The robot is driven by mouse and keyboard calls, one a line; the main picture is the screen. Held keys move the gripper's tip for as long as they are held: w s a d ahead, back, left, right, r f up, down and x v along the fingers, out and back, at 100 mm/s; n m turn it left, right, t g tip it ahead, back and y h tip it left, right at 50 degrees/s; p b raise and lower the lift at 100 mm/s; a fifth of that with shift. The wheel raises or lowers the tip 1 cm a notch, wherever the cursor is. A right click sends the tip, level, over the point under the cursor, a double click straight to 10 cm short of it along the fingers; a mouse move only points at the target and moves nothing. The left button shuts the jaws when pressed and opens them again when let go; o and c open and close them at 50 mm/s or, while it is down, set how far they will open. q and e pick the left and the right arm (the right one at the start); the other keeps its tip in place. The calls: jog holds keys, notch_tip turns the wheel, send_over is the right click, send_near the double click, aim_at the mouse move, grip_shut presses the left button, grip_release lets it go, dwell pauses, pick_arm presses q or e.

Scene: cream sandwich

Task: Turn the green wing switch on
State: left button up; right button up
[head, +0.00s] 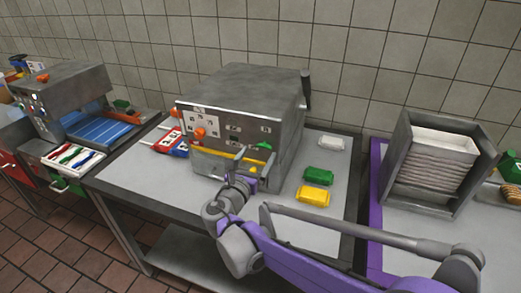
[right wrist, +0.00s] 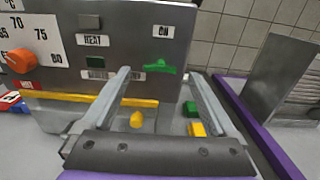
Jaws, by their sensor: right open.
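The green wing switch (right wrist: 160,68) is on the front panel of the metal machine (head: 240,95), under a label reading ON. In the right wrist view its wings look nearly level, with a slight tilt. In the head view only a little green of the switch (head: 264,146) shows near the gripper. My right gripper (head: 256,162) is open and empty in front of the panel. In the right wrist view its two fingers (right wrist: 158,77) point at the panel, one on each side of the switch in the picture. Contact cannot be told. My left gripper is not in view.
An orange dial (right wrist: 18,61) and a HEAT label are left of the switch. A yellow bar (right wrist: 60,97) runs below. Green (head: 318,175), yellow (head: 313,195) and white (head: 331,143) blocks lie right of the machine. A metal rack (head: 400,140) stands further right.

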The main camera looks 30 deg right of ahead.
aim_at(263, 147)
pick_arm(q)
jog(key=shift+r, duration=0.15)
pick_arm(e)
jog(key=shift+x, duration=1.55)
jog(key=shift+c, duration=0.3)
jog(key=shift+s, duration=0.1)
jog(key=c, duration=1.3)
